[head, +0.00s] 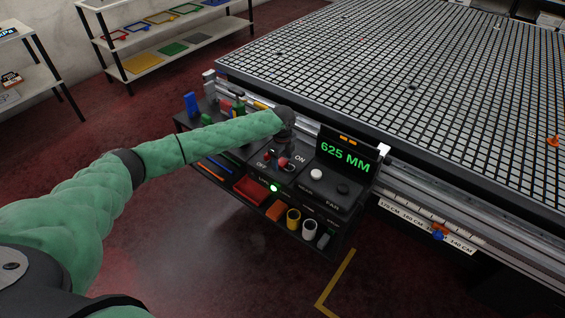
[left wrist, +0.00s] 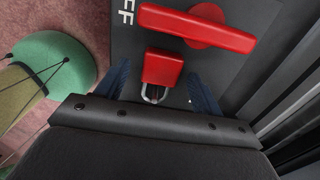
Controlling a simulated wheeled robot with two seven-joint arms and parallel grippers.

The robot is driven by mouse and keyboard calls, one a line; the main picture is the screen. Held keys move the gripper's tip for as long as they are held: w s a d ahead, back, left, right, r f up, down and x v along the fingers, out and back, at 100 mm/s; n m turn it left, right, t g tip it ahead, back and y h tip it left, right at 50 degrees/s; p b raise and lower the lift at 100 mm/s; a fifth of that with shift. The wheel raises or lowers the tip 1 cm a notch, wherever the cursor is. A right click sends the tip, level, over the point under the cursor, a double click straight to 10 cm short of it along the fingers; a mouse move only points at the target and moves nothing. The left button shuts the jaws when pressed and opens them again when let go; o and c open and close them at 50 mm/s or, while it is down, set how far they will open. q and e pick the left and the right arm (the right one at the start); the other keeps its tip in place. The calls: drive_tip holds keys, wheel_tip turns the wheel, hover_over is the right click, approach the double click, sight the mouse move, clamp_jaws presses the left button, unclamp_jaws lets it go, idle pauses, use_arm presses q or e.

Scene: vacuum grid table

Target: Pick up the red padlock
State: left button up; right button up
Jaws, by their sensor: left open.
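The red padlock (left wrist: 162,67) lies on the dark panel in the left wrist view, with its metal shackle (left wrist: 153,92) toward my wrist. A red switch handle (left wrist: 195,27) on a round red base sits just beyond it. My left gripper (left wrist: 158,70) is open, with one dark blue finger on each side of the padlock and a gap to each. In the head view my left gripper (head: 286,143) is over the control panel near the ON and OFF marks. Small red parts show below it, and I cannot tell there which is the padlock. My right gripper is not in view.
A display reading 625 MM (head: 346,157) stands right of my gripper. A white button (head: 316,175) and a black knob are on the panel. The large grid table (head: 400,75) rises behind.

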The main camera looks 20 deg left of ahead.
use_arm(q)
drive_tip(key=shift+f, duration=0.25)
drive_tip(key=c, duration=1.2)
drive_tip(key=shift+o, duration=0.2)
drive_tip(key=shift+r, duration=0.1)
